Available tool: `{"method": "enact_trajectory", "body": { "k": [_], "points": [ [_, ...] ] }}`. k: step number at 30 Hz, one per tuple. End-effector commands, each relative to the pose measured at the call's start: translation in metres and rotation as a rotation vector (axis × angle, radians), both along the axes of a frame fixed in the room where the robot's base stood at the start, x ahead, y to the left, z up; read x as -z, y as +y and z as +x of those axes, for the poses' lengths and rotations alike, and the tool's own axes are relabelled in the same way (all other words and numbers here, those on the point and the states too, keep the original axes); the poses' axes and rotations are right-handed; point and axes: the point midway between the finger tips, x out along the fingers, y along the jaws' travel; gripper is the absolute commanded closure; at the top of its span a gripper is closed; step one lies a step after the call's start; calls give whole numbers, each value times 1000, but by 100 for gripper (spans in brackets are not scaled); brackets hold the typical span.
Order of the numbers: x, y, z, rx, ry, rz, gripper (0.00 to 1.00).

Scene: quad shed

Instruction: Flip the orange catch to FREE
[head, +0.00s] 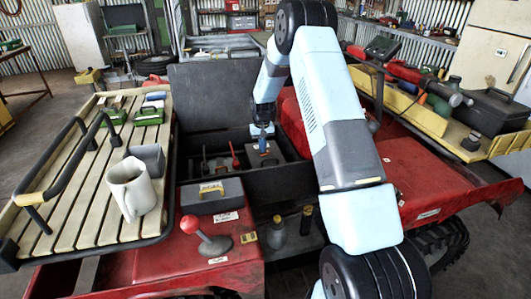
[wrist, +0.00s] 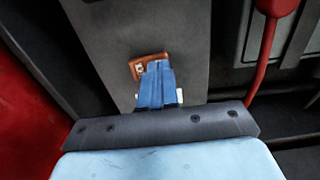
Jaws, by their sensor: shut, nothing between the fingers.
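The orange catch (wrist: 140,68) shows in the wrist view on a flat grey surface (wrist: 185,45). It has a pale mark on its left part. My gripper (wrist: 156,70) is shut and empty, with its blue fingertips over the right and lower part of the catch, hiding that part. I cannot tell whether the tips touch it, nor which position the catch is in. In the head view my gripper (head: 263,146) points down over a grey box (head: 265,158) inside the open black compartment (head: 262,186). The catch is too small to make out there.
Red-handled tools (head: 235,158) stand left of the grey box. The raised black lid (head: 210,95) is behind. A red-knobbed lever (head: 191,225), a grey case (head: 212,196) and a slatted rack (head: 80,175) with a white mug (head: 132,188) are to the left.

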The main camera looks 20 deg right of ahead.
Motion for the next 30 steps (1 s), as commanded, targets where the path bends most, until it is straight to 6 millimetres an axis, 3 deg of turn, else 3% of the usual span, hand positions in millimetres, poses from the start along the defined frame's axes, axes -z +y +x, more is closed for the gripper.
{"method": "enact_trajectory", "body": {
  "k": [30],
  "points": [
    [-65,0,1,-1,-2,0,100]
  ]
}}
